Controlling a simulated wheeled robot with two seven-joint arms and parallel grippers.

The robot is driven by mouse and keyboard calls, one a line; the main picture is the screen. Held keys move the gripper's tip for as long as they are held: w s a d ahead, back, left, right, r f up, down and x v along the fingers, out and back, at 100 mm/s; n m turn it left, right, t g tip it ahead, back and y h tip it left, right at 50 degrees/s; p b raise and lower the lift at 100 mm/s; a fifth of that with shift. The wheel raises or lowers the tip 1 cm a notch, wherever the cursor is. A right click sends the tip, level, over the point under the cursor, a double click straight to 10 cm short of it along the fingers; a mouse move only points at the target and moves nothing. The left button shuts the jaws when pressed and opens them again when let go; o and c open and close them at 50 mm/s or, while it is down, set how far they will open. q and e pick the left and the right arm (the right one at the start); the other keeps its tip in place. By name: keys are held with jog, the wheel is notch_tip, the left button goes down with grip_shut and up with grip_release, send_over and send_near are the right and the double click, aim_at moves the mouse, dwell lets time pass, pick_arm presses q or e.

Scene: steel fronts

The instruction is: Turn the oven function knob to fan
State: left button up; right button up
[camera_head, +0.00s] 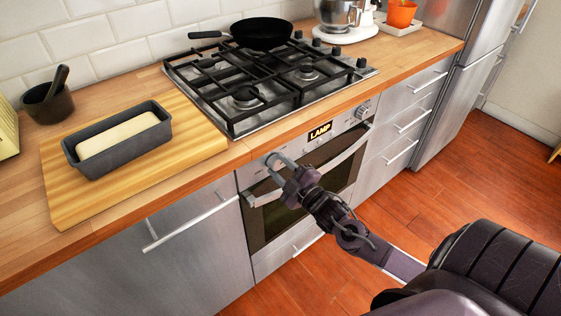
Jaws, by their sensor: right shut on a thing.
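The oven (300,215) is built in under the counter, with a steel control panel along its top. The small display (320,131) on the panel reads "LAMP". My right gripper (272,162) is at the left end of the panel, shut on the oven function knob there. The fingers mostly hide that knob, so its pointer cannot be read. A second knob (362,112) shows free at the right end of the panel. My left gripper is not in view.
The oven door handle (335,160) runs just below the panel, close to my right gripper. Above are the gas hob (222,118) with a black pan (262,34) and a board (205,147) bearing a loaf tin (72,157). The floor (415,205) in front is clear.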

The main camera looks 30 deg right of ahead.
jog(key=shift+r+m+p, duration=0.15)
jog(key=shift+m+p, duration=0.4)
jog(key=shift+m, duration=0.55)
jog(key=m+h+p, duration=0.1)
jog(key=m+p, duration=0.1)
jog(key=m, duration=0.2)
jog(key=shift+m+p, duration=0.3)
jog(key=shift+m, duration=0.1)
jog(key=shift+m+p, duration=0.95)
jog(key=shift+m, duration=1.05)
jog(key=shift+f, duration=0.2)
jog(key=o, duration=1)
jog(key=shift+s+d+f+b, duration=0.1)
jog(key=shift+s+f+b, duration=0.1)
jog(key=shift+s, duration=1.8)
jog(key=shift+s+d+f+b, duration=0.1)
jog(key=shift+s+b, duration=0.05)
jog(key=shift+s, duration=1.8)
